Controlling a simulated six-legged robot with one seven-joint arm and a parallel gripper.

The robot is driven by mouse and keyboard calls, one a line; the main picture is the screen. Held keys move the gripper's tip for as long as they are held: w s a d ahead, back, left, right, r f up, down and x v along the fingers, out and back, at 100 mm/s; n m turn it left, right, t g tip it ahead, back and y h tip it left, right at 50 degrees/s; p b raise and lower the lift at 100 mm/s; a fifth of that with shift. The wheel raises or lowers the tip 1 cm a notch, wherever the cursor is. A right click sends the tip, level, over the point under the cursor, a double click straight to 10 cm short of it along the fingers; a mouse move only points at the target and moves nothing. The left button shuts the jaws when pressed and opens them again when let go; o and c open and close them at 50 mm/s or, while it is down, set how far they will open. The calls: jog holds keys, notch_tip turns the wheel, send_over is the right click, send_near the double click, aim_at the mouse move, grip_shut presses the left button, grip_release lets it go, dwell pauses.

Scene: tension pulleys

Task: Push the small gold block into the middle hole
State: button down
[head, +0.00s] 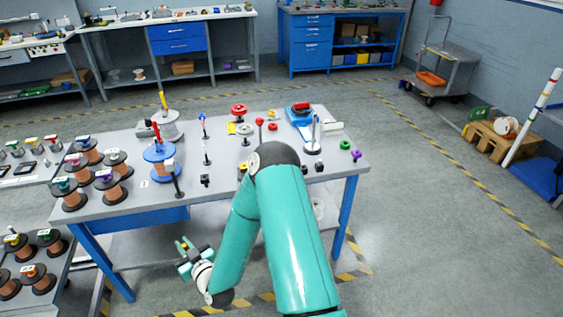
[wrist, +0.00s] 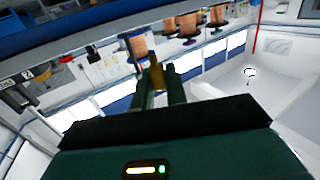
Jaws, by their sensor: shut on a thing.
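My gripper (head: 187,252) is in front of the workbench, off its front edge and low, near the lower left of the head view. In the wrist view my gripper (wrist: 161,92) is shut on a small gold block (wrist: 156,72), which sticks out between the fingertips. A small gold spot between the fingers also shows in the head view. I cannot make out the middle hole in either view.
The grey workbench (head: 130,203) carries spools, pulleys and posts. A blue spool (head: 160,152) stands left of centre. Several copper spools (head: 75,165) stand at its left end.

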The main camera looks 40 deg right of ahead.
jog(key=w+d+r+m+h, duration=0.15)
jog(key=d+r, duration=0.25)
jog(key=d, duration=0.7)
jog(key=d+r+m+h, duration=0.2)
jog(key=d+r+h, duration=0.1)
jog(key=d, duration=0.9)
jog(key=s+d+r+h, duration=0.1)
jog(key=s+d+r, duration=0.1)
jog(key=d, duration=0.5)
jog(key=s+d+r+m+g+h, duration=0.1)
jog(key=s+d+r, duration=0.2)
jog(key=d, duration=0.3)
jog(key=s+d+r+m+g+h, duration=0.1)
jog(key=s+d+r, duration=0.1)
jog(key=d, duration=0.5)
jog(key=shift+s+d+r, duration=0.35)
jog(key=shift+s, duration=0.35)
jog(key=shift+h, duration=0.25)
